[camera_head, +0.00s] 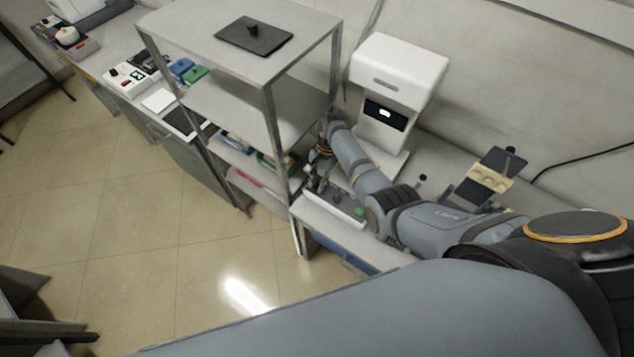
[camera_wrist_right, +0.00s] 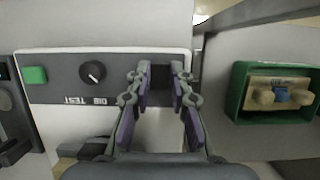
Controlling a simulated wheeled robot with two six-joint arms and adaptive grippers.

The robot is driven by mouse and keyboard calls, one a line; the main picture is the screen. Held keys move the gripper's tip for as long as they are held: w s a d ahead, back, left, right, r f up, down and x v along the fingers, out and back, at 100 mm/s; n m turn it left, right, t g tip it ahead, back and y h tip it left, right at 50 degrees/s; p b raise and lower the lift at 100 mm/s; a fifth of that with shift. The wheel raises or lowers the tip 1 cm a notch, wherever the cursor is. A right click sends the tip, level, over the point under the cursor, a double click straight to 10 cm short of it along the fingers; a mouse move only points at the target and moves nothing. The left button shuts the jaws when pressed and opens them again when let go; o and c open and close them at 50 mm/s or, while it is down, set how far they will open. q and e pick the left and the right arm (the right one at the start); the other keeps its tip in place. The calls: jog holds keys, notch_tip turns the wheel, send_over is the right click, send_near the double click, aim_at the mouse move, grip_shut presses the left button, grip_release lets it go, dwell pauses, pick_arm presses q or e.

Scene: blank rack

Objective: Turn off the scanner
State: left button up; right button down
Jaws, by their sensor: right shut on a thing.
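A white machine that looks like the scanner (camera_head: 398,70) stands on the bench against the wall; its small dark screen (camera_head: 385,113) shows a light patch. In front of it lies a control box (camera_head: 338,205) with a green button (camera_wrist_right: 34,75) and a black round knob (camera_wrist_right: 92,72), also seen in the right wrist view. My right gripper (camera_wrist_right: 161,85) is over the box's end, its fingers on both sides of a dark part (camera_wrist_right: 161,74) and shut on it. In the head view the right gripper (camera_head: 316,188) is partly hidden by its arm. My left gripper is not in view.
A metal shelf rack (camera_head: 215,90) stands close left of my right arm. A green tray (camera_wrist_right: 240,95) with small parts lies beside the box. A tan holder with a dark plate (camera_head: 485,180) is right of the arm. The floor (camera_head: 150,240) is open.

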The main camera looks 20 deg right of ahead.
jog(key=c, duration=1.2)
grip_release()
jog(key=v, duration=1.2)
